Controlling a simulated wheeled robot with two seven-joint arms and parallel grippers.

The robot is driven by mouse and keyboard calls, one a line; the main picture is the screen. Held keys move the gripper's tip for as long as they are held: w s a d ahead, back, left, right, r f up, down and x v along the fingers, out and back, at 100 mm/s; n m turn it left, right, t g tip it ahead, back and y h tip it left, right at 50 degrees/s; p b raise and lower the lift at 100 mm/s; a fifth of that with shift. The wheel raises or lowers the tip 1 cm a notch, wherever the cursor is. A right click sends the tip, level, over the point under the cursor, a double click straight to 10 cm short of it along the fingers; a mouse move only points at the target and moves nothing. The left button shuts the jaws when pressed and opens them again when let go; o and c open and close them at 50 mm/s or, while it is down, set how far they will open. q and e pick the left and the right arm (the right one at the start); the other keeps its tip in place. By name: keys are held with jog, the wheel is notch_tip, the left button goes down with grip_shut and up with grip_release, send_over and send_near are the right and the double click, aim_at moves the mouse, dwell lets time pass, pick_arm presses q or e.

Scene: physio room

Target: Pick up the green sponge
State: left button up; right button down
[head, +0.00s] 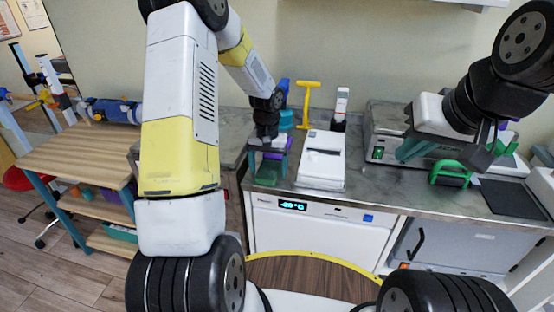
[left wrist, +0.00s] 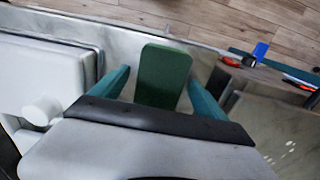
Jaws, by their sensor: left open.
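The green sponge (head: 268,173) lies on the grey counter near its front edge, to the left of a white box-shaped device. My left gripper (head: 268,163) is right over it, pointing down. In the left wrist view the sponge (left wrist: 163,72) shows as a dark green block between the two teal fingers of my left gripper (left wrist: 160,92), which are open with a gap on each side. The near end of the sponge is hidden behind the gripper's black edge. My right gripper (head: 440,150) hangs over the right part of the counter; its finger gap is not clear.
The white device (head: 322,160) stands close to the right of the sponge. A yellow T-shaped tool (head: 307,100) and a blue-teal item (head: 285,115) stand behind. A green-handled object (head: 452,175) is below my right gripper. A wooden table (head: 75,155) stands at the left.

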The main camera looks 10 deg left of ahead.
aim_at(269, 170)
pick_arm(q)
jog(key=c, duration=1.6)
jog(key=shift+o, duration=0.2)
jog(key=shift+r, duration=0.1)
jog(key=shift+r, duration=0.5)
jog(key=r, duration=0.2)
jog(key=shift+s+d+r, duration=0.15)
jog(key=shift+s+r, duration=0.15)
jog(key=shift+s, duration=0.1)
jog(key=s+d+r, duration=0.1)
jog(key=s+d, duration=0.3)
jog(key=s, duration=1)
jog(key=shift+s+r, duration=0.15)
jog(key=shift+s, duration=0.15)
